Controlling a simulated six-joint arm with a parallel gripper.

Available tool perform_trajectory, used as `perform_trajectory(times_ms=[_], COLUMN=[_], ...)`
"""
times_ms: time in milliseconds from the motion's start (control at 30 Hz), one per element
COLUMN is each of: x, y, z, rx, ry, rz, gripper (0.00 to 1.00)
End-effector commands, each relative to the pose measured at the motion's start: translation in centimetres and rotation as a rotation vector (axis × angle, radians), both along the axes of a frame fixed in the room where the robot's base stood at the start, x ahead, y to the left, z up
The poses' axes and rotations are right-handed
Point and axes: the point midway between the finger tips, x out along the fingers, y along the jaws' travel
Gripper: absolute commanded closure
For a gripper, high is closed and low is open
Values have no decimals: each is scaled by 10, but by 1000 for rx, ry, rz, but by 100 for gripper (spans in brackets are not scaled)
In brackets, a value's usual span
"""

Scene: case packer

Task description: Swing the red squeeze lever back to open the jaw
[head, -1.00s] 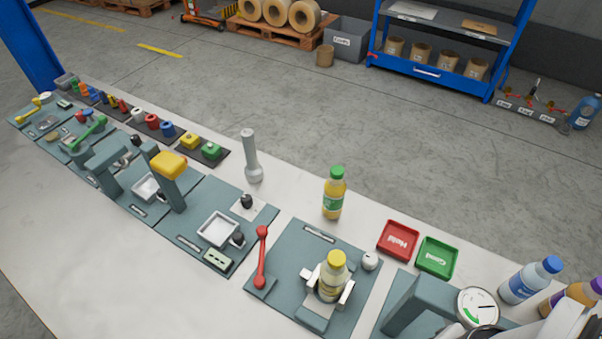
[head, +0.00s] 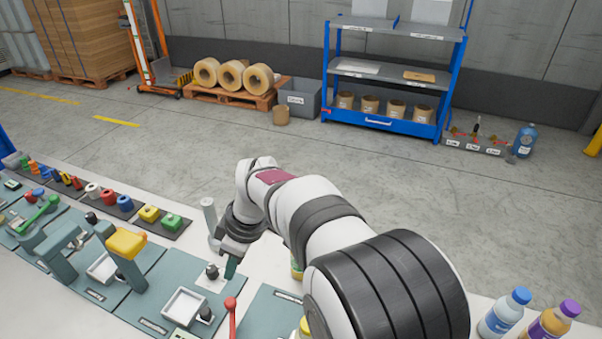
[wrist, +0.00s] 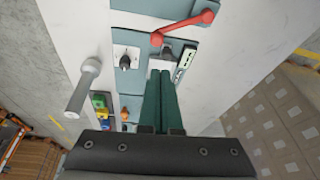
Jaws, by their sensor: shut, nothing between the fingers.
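The red squeeze lever (head: 232,316) shows only its ball top and upper rod at the bottom of the head view. In the wrist view the whole lever (wrist: 182,27) lies across the top, a red ball at each end, beside a teal plate. My gripper (head: 231,270) is shut and empty, pointing down to the left of and beyond the lever in the head view. Its dark green fingers (wrist: 160,74) lie together in the wrist view, apart from the lever. The jaw is hidden by my arm; a bit of yellow bottle cap (head: 305,326) shows beside it.
A grey post (head: 209,217) stands just left of my gripper, also in the wrist view (wrist: 83,85). A dark knob (head: 211,271) and a white tray (head: 184,307) are close by. A yellow-topped press (head: 126,243) stands further left. Capped bottles (head: 505,312) stand at the right.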

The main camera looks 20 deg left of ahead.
Motion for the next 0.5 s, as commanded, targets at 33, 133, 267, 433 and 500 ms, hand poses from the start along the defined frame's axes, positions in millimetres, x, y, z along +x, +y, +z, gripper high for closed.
perform_trajectory(times_ms=[33, 133, 267, 433, 500], x=[-5, -12, -15, -15, -15], y=[20, 44, 53, 53, 53], z=[-10, -22, -26, -25, -26], rx=[12, 34, 43, 43, 42], ry=[-18, -46, -59, -58, -58], rz=[88, 206, 253, 251, 250], gripper=[100, 100, 100, 100, 100])
